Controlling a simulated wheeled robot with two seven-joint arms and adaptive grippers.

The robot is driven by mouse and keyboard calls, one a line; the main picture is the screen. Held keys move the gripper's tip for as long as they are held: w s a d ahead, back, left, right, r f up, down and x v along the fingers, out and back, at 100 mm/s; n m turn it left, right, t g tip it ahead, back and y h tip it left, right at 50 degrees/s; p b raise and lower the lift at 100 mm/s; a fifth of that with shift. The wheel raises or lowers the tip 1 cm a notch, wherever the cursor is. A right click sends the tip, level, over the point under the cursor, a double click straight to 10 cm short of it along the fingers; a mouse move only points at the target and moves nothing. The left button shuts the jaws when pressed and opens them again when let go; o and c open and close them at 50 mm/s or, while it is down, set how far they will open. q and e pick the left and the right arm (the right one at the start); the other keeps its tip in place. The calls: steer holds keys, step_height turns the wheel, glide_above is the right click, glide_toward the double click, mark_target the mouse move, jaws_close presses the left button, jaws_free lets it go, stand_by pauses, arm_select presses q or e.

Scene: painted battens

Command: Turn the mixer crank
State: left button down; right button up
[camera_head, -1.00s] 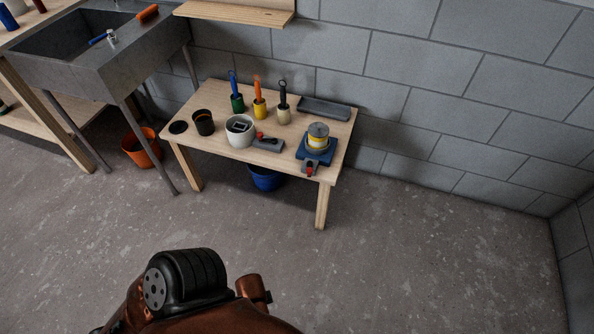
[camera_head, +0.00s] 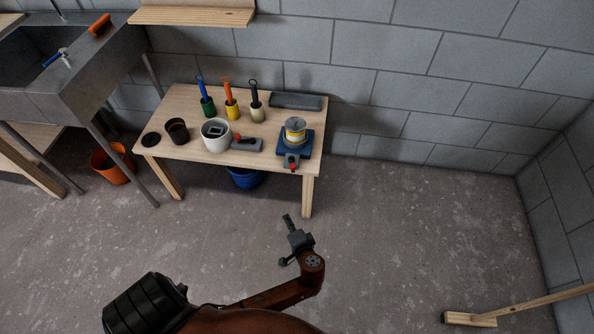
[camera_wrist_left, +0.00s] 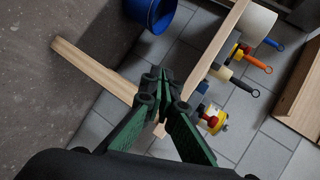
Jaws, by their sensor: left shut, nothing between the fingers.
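The mixer seems to be the blue base (camera_head: 308,150) at the table's right end, with a yellow and grey can (camera_head: 295,131) upright on it. A grey part with a red knob (camera_head: 292,167), seemingly the crank, sticks out at its front. My left gripper (camera_head: 287,217) is shut and empty, in front of the table's right front leg in the picture and apart from the mixer. In the left wrist view the shut fingers (camera_wrist_left: 165,75) partly cover the table edge; the can (camera_wrist_left: 215,120) shows to their right. My right gripper is not in view.
The table (camera_head: 190,100) also holds a white pot (camera_head: 216,143), a grey block with a red knob (camera_head: 247,144), several handled tools in cups and a grey tray (camera_head: 296,101). A blue bucket (camera_head: 245,179) stands below. A wooden batten (camera_head: 530,304) is at lower right; the floor between is clear.

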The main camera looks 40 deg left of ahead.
arm_select(q)
steer(key=w+d+r+m+t+y, duration=0.1)
steer(key=w+d+r+t, duration=0.1)
steer(key=w+r, duration=0.4)
steer(key=w+d+r+m+t+y, duration=0.1)
steer(key=w+d+r+t+y, duration=0.15)
steer(key=w+r, duration=0.3)
steer(key=w+a+b, duration=0.2)
steer(key=w+a, duration=0.1)
steer(key=a, duration=0.7)
steer(key=shift+w+a+f+h, duration=0.35)
steer(key=shift+w+f+h, duration=0.05)
steer(key=shift+f+h, duration=0.05)
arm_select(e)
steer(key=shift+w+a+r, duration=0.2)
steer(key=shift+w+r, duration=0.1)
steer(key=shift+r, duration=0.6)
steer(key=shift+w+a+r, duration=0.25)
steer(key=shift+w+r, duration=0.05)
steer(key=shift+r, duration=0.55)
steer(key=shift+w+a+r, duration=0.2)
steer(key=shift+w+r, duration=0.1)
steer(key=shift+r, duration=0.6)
arm_select(q)
steer(key=shift+s+a, duration=0.1)
steer(key=shift+s, duration=0.05)
